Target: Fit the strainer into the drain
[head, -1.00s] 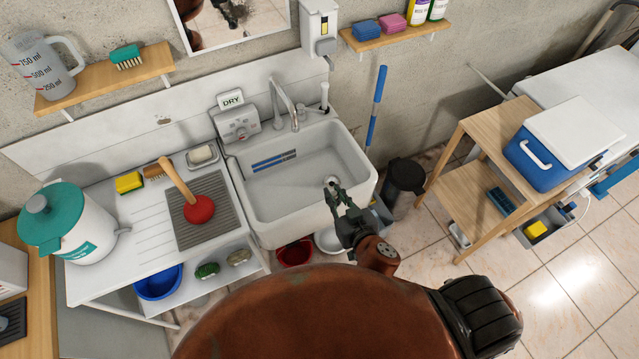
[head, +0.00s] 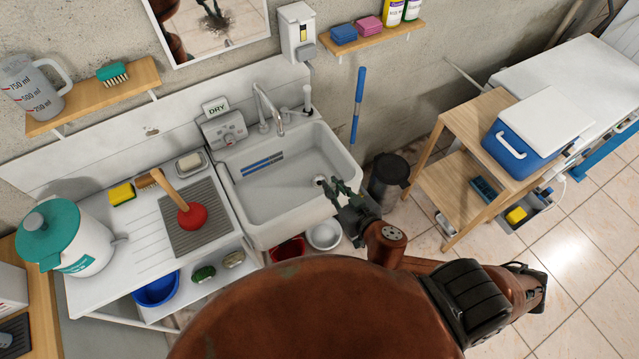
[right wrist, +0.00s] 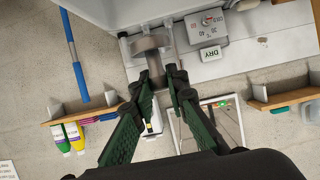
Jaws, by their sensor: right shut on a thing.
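My right gripper (head: 326,187) reaches over the right front part of the white sink basin (head: 262,205). In the right wrist view its fingers (right wrist: 162,80) are closed around the stem of a grey-brown, round-topped piece, which looks like the strainer (right wrist: 150,43). In the head view only a small pale and dark round spot shows at the fingertips. I cannot tell there whether it is the strainer or the drain. The drain opening is not clearly visible, and whether the strainer touches the basin floor cannot be told. My left gripper is out of view.
A tap (head: 268,108) stands at the sink's back edge. A red plunger (head: 190,215) stands on the drainboard at left. A dark bin (head: 388,180) and wooden shelf (head: 465,180) are at right. The basin's middle is mostly clear.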

